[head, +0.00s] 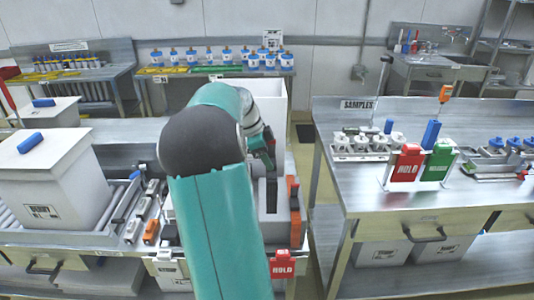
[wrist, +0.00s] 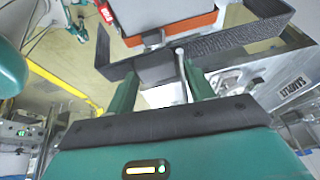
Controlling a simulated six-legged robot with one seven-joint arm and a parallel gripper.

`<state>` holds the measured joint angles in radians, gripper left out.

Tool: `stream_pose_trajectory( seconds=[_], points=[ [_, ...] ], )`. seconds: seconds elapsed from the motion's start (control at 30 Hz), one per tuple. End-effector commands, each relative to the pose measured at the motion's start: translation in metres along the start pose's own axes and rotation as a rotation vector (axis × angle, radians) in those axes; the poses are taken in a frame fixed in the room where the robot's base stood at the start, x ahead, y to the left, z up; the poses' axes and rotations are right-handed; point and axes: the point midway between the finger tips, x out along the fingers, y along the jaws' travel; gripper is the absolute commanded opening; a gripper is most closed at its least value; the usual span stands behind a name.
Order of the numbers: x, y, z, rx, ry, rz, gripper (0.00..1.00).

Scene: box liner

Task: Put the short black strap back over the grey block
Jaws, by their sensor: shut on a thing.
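My gripper (wrist: 160,85) shows in the wrist view with its two green fingers closed on part of a black strap (wrist: 235,42). The strap is a stiff, angular band that spreads to both sides above the fingers. A grey block (wrist: 165,12) with an orange-red edge is beyond the strap at the top; I cannot tell whether they touch. In the head view my teal arm hides much of the middle, and the gripper (head: 262,150) is small and partly covered. A grey block-like body (head: 268,228) with a dark upright piece stands below it.
A white box (head: 55,180) with a blue roll on its lid is at left. The right bench (head: 400,200) carries red and green holders and sample racks. A floor gap separates the benches.

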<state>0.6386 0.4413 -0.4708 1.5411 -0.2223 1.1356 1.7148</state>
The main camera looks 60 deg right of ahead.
Motion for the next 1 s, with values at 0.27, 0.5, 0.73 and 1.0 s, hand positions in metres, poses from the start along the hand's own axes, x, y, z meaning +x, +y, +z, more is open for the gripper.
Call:
stream_pose_trajectory(
  seconds=[0.27, 0.5, 0.73, 1.0],
  points=[
    [0.019, 0.007, 0.009, -0.001, -0.001, 0.002, 0.16],
    [0.044, 0.009, 0.018, -0.001, 0.000, 0.003, 0.16],
    [0.066, 0.009, 0.029, -0.002, 0.000, 0.002, 0.16],
    [0.093, 0.011, 0.040, -0.003, 0.001, 0.002, 0.16]
  ],
)
